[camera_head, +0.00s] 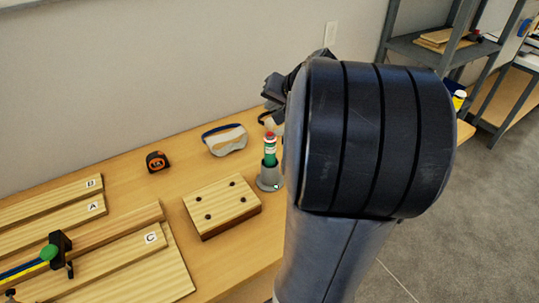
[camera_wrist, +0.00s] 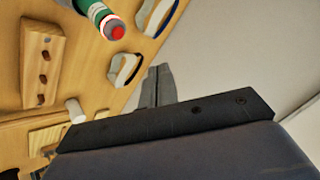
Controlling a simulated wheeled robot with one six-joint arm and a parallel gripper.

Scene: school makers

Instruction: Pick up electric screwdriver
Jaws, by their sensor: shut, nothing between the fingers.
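I cannot make out an electric screwdriver for certain in either view; my arm hides part of the bench. My gripper (camera_head: 273,92) is beyond my arm's large dark joint, above the back of the bench. Its fingers (camera_wrist: 158,86) are together and empty in the wrist view. A green and white cylinder with a red top (camera_head: 270,150) stands upright in a grey round holder (camera_head: 268,179), left of my arm. Its red end and green side also show at the top of the wrist view (camera_wrist: 103,20), apart from my fingers.
A wooden block with dark holes (camera_head: 222,205), goggles (camera_head: 225,140) and a tape measure (camera_head: 157,162) lie on the bench. Labelled boards (camera_head: 50,215) and a green-handled clamp (camera_head: 58,251) are at left. A wall stands behind; metal shelves (camera_head: 415,48) are at right.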

